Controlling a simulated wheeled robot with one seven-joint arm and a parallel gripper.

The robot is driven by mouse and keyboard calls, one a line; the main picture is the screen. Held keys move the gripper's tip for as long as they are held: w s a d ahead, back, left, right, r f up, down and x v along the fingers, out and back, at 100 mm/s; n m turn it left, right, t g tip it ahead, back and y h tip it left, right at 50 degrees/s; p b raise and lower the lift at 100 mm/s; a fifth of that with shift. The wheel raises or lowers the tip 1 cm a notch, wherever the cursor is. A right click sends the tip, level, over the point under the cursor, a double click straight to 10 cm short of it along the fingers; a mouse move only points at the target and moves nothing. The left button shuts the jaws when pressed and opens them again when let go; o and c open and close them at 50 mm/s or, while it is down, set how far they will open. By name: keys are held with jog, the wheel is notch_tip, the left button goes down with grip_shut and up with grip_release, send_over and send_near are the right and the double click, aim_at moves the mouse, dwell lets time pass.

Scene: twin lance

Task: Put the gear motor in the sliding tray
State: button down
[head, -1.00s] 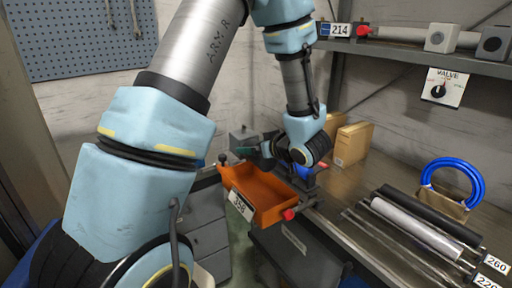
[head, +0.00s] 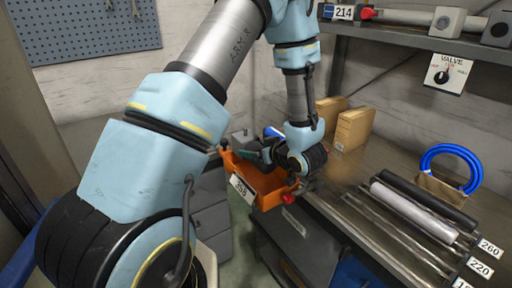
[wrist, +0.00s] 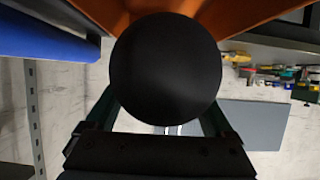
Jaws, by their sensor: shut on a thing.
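My gripper (head: 252,155) is over the orange sliding tray (head: 268,201) in the head view, at its back left part. In the wrist view my gripper (wrist: 160,112) is shut on a round black thing, which I take to be the gear motor (wrist: 165,68). Its flat dark end faces the camera and hides what lies behind it. The orange tray (wrist: 255,14) shows beyond it at the top of the wrist view. The tray has a white number label on its front and a red knob at its right corner. My wrist hides part of its inside.
A workbench (head: 335,185) with black and white rollers (head: 415,210) lies to the right. Two tan boxes (head: 352,128) and a blue ring (head: 452,160) stand on it. A shelf (head: 400,38) crosses above. Grey drawers (head: 210,210) stand below left of the tray.

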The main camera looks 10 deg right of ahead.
jog(key=shift+f+b, duration=0.45)
jog(key=shift+f, duration=0.05)
grip_release()
jog(key=shift+f, duration=0.1)
